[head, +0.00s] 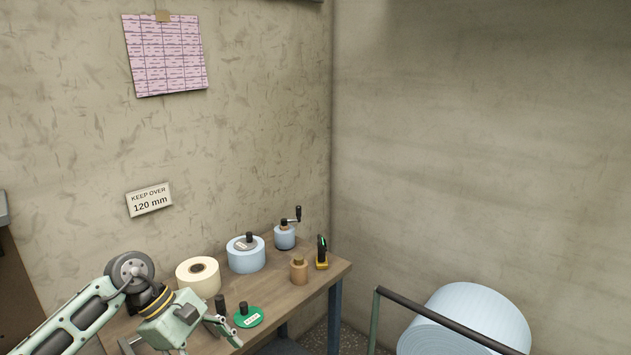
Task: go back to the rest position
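My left arm comes in from the lower left, and its gripper (222,328) is over the near part of the wooden table (313,290). The fingers point right and down, close to a green disc (249,319) with a white label and a dark peg. I cannot tell whether they are open or shut, and no roll shows between them. A cream roll (198,279) stands just behind the gripper. A light-blue roll (246,259) with a labelled grey disc and dark peg on top stands further back. A smaller blue roll (285,240) sits under a crank handle. My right gripper is not in view.
A brown bottle-like object (299,270) and a yellow-and-black device (322,253) stand near the table's right edge. A large blue roll (469,318) lies at the lower right behind a dark rail (440,319). A wall sign (149,201) reads "KEEP OVER 120 mm".

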